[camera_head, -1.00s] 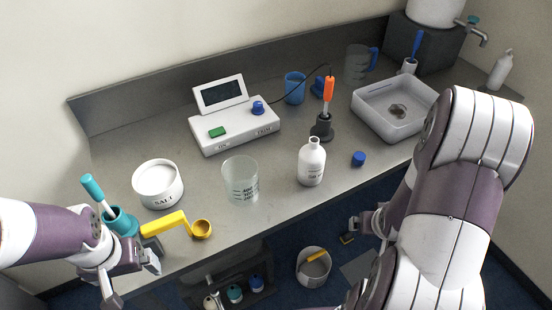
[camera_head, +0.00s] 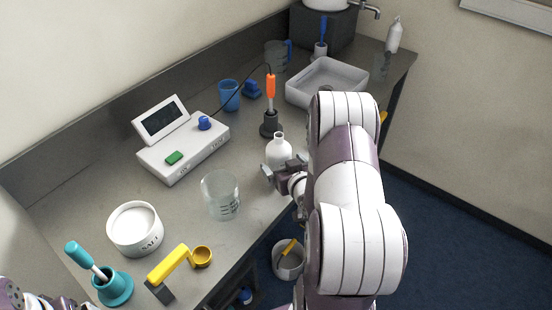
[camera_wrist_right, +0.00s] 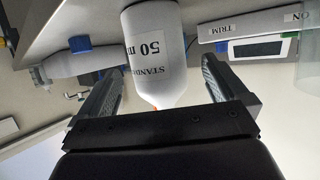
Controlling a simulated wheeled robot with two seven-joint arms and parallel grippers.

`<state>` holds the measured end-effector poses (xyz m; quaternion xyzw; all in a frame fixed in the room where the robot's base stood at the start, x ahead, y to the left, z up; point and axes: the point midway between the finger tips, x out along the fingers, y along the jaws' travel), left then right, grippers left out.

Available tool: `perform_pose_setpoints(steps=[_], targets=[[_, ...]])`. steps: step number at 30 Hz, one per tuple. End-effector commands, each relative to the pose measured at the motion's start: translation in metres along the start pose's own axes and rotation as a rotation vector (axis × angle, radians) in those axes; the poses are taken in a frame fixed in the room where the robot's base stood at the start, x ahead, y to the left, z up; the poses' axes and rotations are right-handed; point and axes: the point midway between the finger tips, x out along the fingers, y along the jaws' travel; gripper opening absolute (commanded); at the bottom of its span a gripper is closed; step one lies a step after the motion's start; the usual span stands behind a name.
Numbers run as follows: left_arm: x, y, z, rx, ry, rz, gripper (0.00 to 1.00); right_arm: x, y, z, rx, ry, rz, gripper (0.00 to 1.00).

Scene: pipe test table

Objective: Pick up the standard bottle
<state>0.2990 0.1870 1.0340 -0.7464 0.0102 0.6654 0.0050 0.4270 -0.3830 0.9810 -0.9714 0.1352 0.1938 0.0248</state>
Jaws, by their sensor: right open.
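The standard bottle (camera_head: 278,150) is white and stands upright near the front edge of the table. In the right wrist view the bottle (camera_wrist_right: 153,50) appears upside down, its label reading "STANDARD 50 m". My right gripper (camera_head: 284,172) is at the bottle, partly covering its lower body. In the right wrist view the open fingers of the gripper (camera_wrist_right: 158,85) lie on either side of the bottle, with visible gaps.
A clear beaker (camera_head: 221,195) stands left of the bottle, and a probe stand (camera_head: 271,124) with an orange probe behind it. The meter (camera_head: 184,147), salt tub (camera_head: 135,229) and yellow scoop (camera_head: 170,264) are farther left. A grey tray (camera_head: 326,84) stands behind right.

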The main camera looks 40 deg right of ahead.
Motion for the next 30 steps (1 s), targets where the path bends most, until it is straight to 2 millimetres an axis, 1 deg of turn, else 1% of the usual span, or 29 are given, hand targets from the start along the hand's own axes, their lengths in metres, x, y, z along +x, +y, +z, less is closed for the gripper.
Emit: perform_pose_setpoints(steps=[5, 6, 9, 12, 16, 17, 18, 20, 21, 22, 30], targets=[[-0.009, 0.000, -0.001, 0.000, 0.000, 0.000, 1.00, 0.029, -0.002, 0.000, 0.000, -0.003, -0.002, 1.00], [-0.010, 0.000, -0.001, 0.000, 0.001, 0.000, 1.00, 0.037, -0.002, 0.001, 0.000, -0.002, -0.001, 1.00], [-0.010, 0.000, -0.001, 0.000, 0.000, 0.000, 1.00, 0.050, -0.002, 0.002, -0.001, -0.003, 0.000, 1.00], [-0.010, 0.000, -0.001, 0.000, 0.000, 0.000, 1.00, 0.054, -0.002, 0.002, 0.000, -0.002, 0.001, 1.00], [-0.009, 0.000, -0.001, 0.000, 0.000, 0.000, 1.00, 0.054, -0.001, 0.002, 0.000, -0.001, 0.001, 1.00], [-0.009, 0.000, -0.001, 0.000, 0.000, 0.000, 1.00, 0.054, -0.001, 0.002, 0.000, -0.001, 0.001, 0.97], [-0.009, 0.000, -0.001, 0.000, 0.000, 0.000, 1.00, 0.054, -0.001, 0.002, 0.000, -0.002, 0.001, 0.84], [-0.009, 0.000, -0.001, 0.000, 0.000, 0.000, 1.00, 0.054, -0.001, 0.002, 0.000, -0.002, 0.001, 0.64], [-0.009, 0.000, -0.001, 0.000, 0.000, 0.000, 1.00, 0.054, -0.001, 0.002, 0.000, -0.002, 0.001, 0.51], [-0.009, 0.000, -0.001, 0.000, 0.000, 0.000, 1.00, 0.054, -0.001, 0.002, 0.000, -0.002, 0.001, 0.43], [-0.009, 0.000, -0.001, 0.000, 0.000, 0.000, 1.00, 0.054, -0.001, 0.001, -0.001, 0.000, 0.001, 0.43]])
